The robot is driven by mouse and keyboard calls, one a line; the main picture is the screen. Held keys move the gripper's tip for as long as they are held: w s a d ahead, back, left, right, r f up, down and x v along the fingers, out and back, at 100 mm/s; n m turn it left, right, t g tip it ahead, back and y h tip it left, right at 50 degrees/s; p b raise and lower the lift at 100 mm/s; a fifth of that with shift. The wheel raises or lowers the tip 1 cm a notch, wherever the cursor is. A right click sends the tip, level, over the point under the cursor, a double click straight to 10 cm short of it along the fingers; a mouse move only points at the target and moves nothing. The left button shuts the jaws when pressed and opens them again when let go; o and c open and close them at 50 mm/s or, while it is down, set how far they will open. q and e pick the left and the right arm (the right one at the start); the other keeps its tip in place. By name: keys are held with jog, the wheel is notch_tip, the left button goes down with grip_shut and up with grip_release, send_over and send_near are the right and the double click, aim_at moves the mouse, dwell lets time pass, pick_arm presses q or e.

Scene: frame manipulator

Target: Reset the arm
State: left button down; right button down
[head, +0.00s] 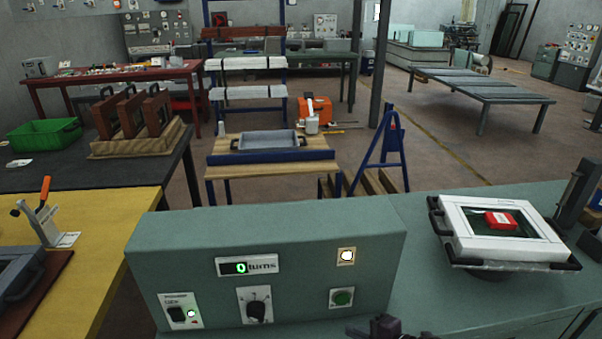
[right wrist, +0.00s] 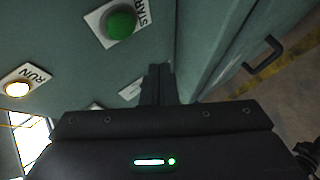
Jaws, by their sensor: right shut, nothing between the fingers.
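My right gripper (head: 385,325) shows at the bottom edge of the head view, in front of the green control box (head: 270,240). In the right wrist view its fingers (right wrist: 158,82) are together with nothing between them, pointing at the box's front panel. The green START button (right wrist: 121,24) is beside the fingers, apart from them in the picture; it also shows in the head view (head: 342,298). A lit RUN lamp (right wrist: 17,88) is at the left of the wrist view. My left gripper is not in view.
A white frame (head: 465,245) with a red block (head: 501,221) sits in a dark-handled holder on the green bench at right. A counter display (head: 240,268) reads 0. A yellow table (head: 105,220) with a toggle clamp (head: 44,215) stands at left. A blue-legged table (head: 270,170) stands behind the box.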

jog(key=s+d+r+m+g+h, duration=0.2)
jog(key=s+m+g+h, duration=0.15)
jog(key=s+m, duration=0.6)
jog(key=s+d+r+m+g+h, duration=0.1)
jog(key=s+r+m+g+h, duration=0.3)
jog(key=s+m, duration=0.6)
notch_tip(320, 180, down, 32)
jog(key=s, duration=0.1)
jog(key=s+d+f, duration=0.2)
jog(key=s+f, duration=0.6)
jog(key=s, duration=0.1)
jog(key=s+d+f+g+h, duration=0.1)
jog(key=s+f, duration=0.8)
jog(key=s, duration=0.1)
jog(key=shift+s+d+f, duration=0.2)
jog(key=shift+d+f, duration=0.05)
jog(key=shift+d, duration=0.1)
jog(key=shift+m, duration=0.25)
dwell(2.1)
